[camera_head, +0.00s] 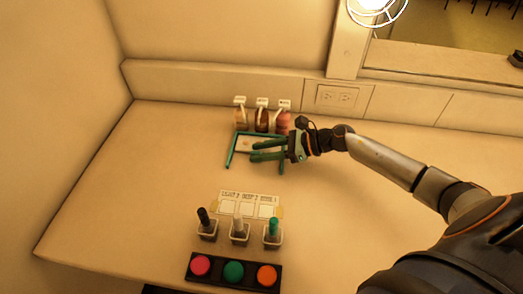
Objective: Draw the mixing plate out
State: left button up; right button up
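A pale plate (243,146), which looks like the mixing plate, lies flat inside a teal three-sided frame (232,153) near the back of the table. The frame's front side looks open. My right gripper (256,151) reaches in from the right, with its two teal fingers apart over the right part of the plate. The fingers hide part of the plate and of the frame's right side. I cannot tell whether they touch the plate or how high they are above it. My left gripper is not in view.
Three tagged bottles (262,120) stand close behind the frame. In front lie a card with boxes (249,205), three small cups (239,232) holding black, white and teal handled tools, and a dark strip (214,272) with pink, green and orange discs. The table's left side is clear.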

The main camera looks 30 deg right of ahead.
grip_shut()
dwell(1.2)
